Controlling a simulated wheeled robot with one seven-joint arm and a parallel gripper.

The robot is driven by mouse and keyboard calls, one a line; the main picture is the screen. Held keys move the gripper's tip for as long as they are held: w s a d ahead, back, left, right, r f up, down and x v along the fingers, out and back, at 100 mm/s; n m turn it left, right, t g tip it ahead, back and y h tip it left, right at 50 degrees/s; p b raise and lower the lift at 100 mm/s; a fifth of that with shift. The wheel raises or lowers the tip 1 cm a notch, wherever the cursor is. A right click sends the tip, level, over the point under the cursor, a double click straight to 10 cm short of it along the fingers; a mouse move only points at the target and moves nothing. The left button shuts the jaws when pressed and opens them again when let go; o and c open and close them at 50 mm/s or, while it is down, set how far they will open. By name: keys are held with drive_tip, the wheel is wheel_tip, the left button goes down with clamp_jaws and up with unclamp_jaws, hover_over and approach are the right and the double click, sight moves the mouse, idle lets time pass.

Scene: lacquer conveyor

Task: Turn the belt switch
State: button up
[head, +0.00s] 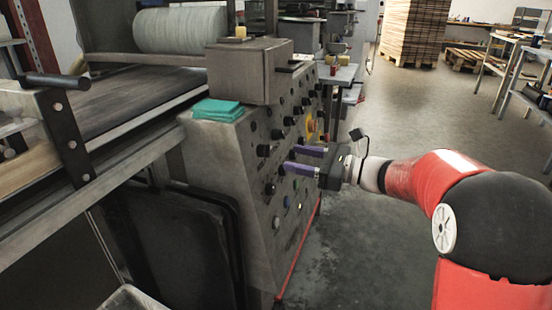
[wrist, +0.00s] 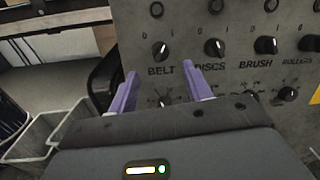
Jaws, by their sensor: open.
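The belt switch (wrist: 160,52) is a black rotary knob with a pale slanted mark, above the printed word BELT on the grey panel (wrist: 185,20). In the head view it appears to be the leftmost knob (head: 263,150) of its row. My gripper (wrist: 160,72) is open and empty, its two purple fingers pointing at the panel. In the wrist view the fingertips lie left and right of the BELT label, just below the switch. The gripper also shows in the head view (head: 290,158), close to the panel face. Whether the fingers touch the panel I cannot tell.
The discs knob (wrist: 214,47) and brush knob (wrist: 265,45) sit to the right in the same row. More knobs, including a lower one (wrist: 288,93), are close by. A teal cloth (head: 218,110) lies on the cabinet.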

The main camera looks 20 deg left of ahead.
sight(265, 151)
drive_tip(key=a, duration=0.4)
drive_tip(key=w+a, duration=0.1)
drive_tip(key=a, duration=0.2)
drive_tip(key=shift+p, duration=0.3)
drive_tip(key=shift+d, duration=0.1)
